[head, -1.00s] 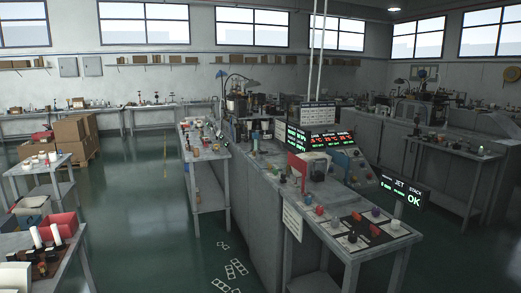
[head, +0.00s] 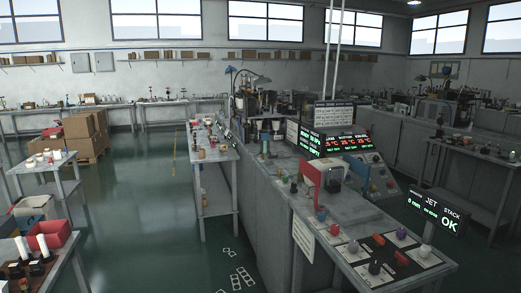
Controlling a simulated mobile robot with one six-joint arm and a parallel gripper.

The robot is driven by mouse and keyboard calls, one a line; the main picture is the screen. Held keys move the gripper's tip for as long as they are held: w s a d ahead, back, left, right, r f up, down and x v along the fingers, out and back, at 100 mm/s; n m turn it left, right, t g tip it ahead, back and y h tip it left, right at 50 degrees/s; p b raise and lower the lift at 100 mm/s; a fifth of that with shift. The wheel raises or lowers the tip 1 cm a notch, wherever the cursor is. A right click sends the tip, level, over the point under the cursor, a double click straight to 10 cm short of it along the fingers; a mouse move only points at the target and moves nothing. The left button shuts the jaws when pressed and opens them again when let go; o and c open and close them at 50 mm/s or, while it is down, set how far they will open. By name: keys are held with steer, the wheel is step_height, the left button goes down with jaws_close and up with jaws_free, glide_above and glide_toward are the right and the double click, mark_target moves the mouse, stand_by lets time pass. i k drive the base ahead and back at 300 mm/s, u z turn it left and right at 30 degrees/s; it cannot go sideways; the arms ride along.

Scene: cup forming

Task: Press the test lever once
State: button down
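A long grey machine bench (head: 262,225) runs from the middle of the head view towards the front right. A red arched device (head: 308,177) with a pale block beside it stands on it. A sign (head: 437,212) reading "JET STACK" and a green "OK" stands at the right. My gripper is out of view.
A narrow side table (head: 222,205) stands along the bench's left side. Tables with a red bin (head: 50,234) and small items stand at the left. Green floor (head: 150,225) is open between them. Boxes (head: 84,134) stand on a pallet behind.

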mark_target(271, 157)
steer(key=u, duration=0.45)
steer(key=i, duration=0.75)
steer(key=u, duration=0.5)
steer(key=i, duration=0.8)
steer(key=u, duration=0.4)
steer(key=i, duration=1.4)
